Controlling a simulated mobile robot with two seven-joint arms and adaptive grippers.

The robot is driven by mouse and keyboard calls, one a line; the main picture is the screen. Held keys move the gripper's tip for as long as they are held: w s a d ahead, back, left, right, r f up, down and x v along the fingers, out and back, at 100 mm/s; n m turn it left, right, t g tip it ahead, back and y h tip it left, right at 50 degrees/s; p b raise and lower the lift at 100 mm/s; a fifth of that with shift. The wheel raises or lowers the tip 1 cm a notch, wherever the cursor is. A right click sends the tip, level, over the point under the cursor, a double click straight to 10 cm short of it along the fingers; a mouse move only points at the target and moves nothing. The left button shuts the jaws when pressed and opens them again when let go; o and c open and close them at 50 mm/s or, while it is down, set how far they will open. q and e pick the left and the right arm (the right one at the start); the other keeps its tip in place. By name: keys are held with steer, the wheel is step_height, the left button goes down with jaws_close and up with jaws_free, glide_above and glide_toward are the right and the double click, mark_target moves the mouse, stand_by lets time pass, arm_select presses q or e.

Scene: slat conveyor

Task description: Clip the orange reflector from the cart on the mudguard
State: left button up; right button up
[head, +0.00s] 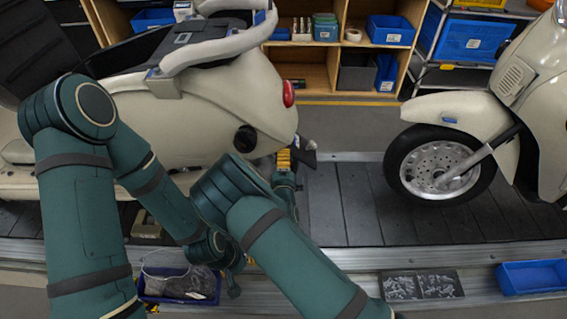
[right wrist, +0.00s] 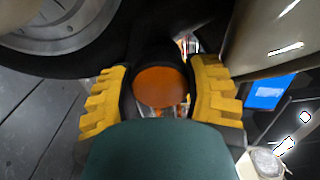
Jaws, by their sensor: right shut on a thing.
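The orange reflector (right wrist: 162,87) is a round disc in a dark surround, between the yellow fingers of my right gripper (right wrist: 163,92) in the right wrist view. My right gripper (head: 285,160) is shut on it, at the rear of the left cream scooter (head: 220,100), low behind the red tail light. A dark flap (head: 307,150), apparently the mudguard, shows just right of the fingers. Whether the reflector touches it I cannot tell. My left gripper (head: 233,275) hangs low by a blue tray; its fingers are partly hidden and their opening is unclear.
The blue tray (head: 150,297) holds a dark bundle. A tray of small metal parts (head: 424,285) and an empty blue bin (head: 532,276) sit along the front. Another scooter's wheel (head: 440,167) stands to the right. Bare dark slats (head: 345,205) lie between the scooters.

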steer(key=shift+w, duration=0.3)
steer(key=shift+w, duration=0.3)
steer(key=shift+w, duration=0.55)
stand_by(0.7)
steer(key=o, duration=1.1)
steer(key=shift+w, duration=0.1)
steer(key=shift+c, duration=0.2)
steer(key=shift+r, duration=0.1)
steer(key=s, duration=1.2)
steer(key=shift+f, duration=0.2)
steer(key=shift+s, duration=0.1)
